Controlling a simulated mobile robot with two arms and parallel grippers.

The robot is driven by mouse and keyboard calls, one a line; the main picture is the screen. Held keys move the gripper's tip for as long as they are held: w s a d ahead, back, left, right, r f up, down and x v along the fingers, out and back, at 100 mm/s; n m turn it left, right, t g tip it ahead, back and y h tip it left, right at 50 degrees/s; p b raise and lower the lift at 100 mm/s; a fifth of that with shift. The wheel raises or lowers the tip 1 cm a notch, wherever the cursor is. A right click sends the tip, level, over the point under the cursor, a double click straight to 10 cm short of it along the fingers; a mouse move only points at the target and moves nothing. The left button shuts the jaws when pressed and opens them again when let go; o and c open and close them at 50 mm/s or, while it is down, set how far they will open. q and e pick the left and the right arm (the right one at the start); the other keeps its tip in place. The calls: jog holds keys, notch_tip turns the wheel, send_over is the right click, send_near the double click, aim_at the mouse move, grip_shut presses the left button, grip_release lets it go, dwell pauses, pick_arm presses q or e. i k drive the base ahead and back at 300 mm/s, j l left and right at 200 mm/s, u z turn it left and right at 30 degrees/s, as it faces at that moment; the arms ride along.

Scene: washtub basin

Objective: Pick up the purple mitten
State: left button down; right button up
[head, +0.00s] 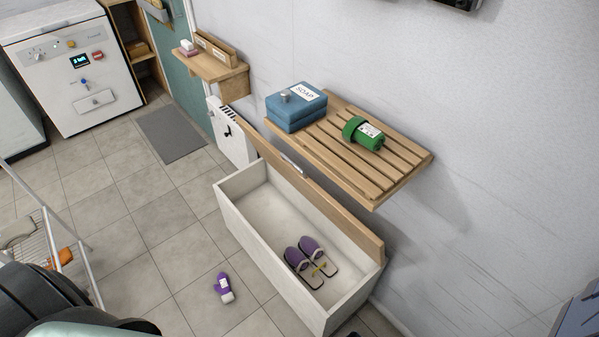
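The purple mitten (223,287) lies on the tiled floor in the head view, left of the basin's front wall. It is purple with a whitish end and a small pale label. It lies apart from the basin. Neither of my grippers can be made out in this view.
A white rack (47,228) stands at left. Floor around the mitten is clear.

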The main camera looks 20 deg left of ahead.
aim_at(223, 287)
jog(key=k+j+u, duration=0.1)
jog(key=u, duration=1.5)
